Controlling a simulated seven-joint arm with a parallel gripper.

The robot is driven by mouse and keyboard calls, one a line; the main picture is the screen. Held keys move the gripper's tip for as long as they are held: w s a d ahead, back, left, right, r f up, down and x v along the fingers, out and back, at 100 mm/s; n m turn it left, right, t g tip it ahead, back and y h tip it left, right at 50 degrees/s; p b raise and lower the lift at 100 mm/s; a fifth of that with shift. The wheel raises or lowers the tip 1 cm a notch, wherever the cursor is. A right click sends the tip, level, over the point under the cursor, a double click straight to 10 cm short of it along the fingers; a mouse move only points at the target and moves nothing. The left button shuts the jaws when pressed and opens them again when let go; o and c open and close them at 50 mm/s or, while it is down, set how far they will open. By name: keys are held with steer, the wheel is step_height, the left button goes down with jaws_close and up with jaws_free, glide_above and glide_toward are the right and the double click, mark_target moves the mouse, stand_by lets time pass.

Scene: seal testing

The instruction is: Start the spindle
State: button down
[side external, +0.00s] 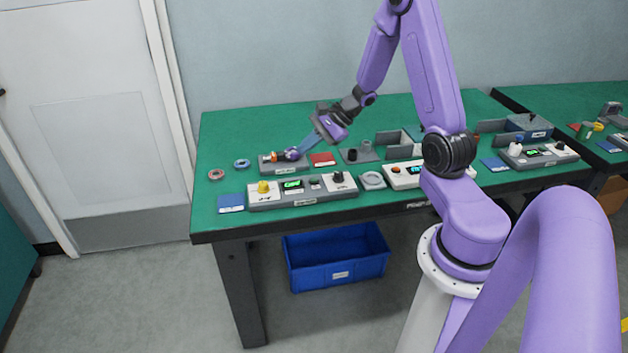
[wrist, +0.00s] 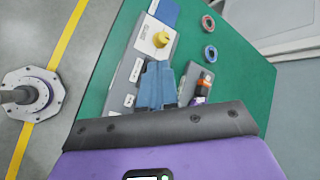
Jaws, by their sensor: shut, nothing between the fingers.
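My gripper (side external: 300,149) is shut and empty, pointing down over the left part of the green table. Its blue fingers (wrist: 157,68) also show in the wrist view, together, between the control panel and the small fixture. The grey control panel (side external: 325,192) has a yellow knob (side external: 263,187), a green-lit display (side external: 292,184) and a black knob (side external: 338,178). The yellow knob (wrist: 161,40) is just beyond my fingertips in the wrist view. A small grey fixture (side external: 283,168) with orange and purple parts stands behind the panel. My fingers hide part of the panel in the wrist view; contact is unclear.
Two rings, brown (side external: 216,174) and blue (side external: 241,163), lie at the table's left. A blue card (side external: 231,203) lies left of the panel, a red card (side external: 322,159) right of the fixture. A second panel (side external: 400,178) stands to the right. A blue bin (side external: 337,268) is below.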

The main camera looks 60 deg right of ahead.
mark_target(317, 180)
steer(key=d+m, duration=0.1)
steer(key=d, duration=0.1)
steer(key=d+f+m+h, duration=0.1)
steer(key=d, duration=0.2)
steer(key=shift+f+m+t+h, duration=0.2)
steer(key=shift+m+t+h, duration=0.1)
steer(key=shift+m+t, duration=0.1)
steer(key=shift+f, duration=4.4)
steer(key=shift+f, duration=0.1)
steer(key=shift+f, duration=0.35)
steer(key=shift+f, duration=0.35)
steer(key=shift+r, duration=0.15)
steer(key=shift+s+r, duration=0.1)
steer(key=shift+r, duration=0.55)
